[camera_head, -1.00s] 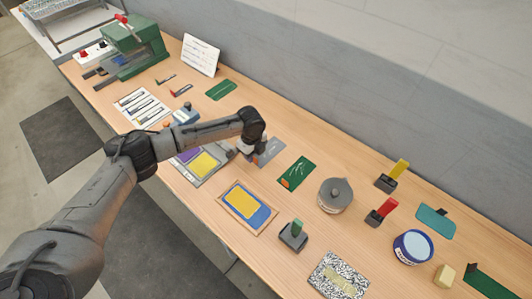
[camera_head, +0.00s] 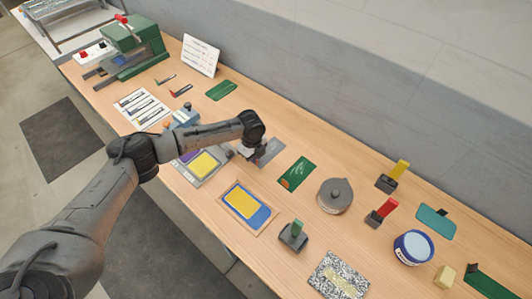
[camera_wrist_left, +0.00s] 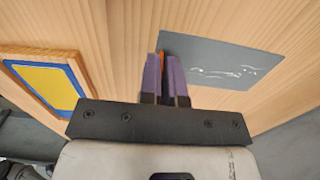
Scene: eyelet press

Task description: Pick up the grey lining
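The grey lining (camera_head: 271,152) is a flat grey sheet lying on the wooden bench, partly hidden by my left gripper in the head view. The left wrist view shows the grey lining (camera_wrist_left: 225,65) with white scribbled marks. My left gripper (camera_wrist_left: 166,58) is at the sheet's edge with its two purple fingers close together. A strip of orange shows between them. I cannot tell whether the fingers grip the sheet or only stand over it. In the head view the left gripper (camera_head: 247,150) is low at the sheet's left side. My right gripper is not in view.
A green card (camera_head: 297,174) with an orange patch lies right of the lining. A yellow and blue board (camera_head: 270,223) lies nearer, and a grey round pot (camera_head: 335,195) stands farther right. A green press (camera_head: 135,45) stands at the far left. A wall runs behind the bench.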

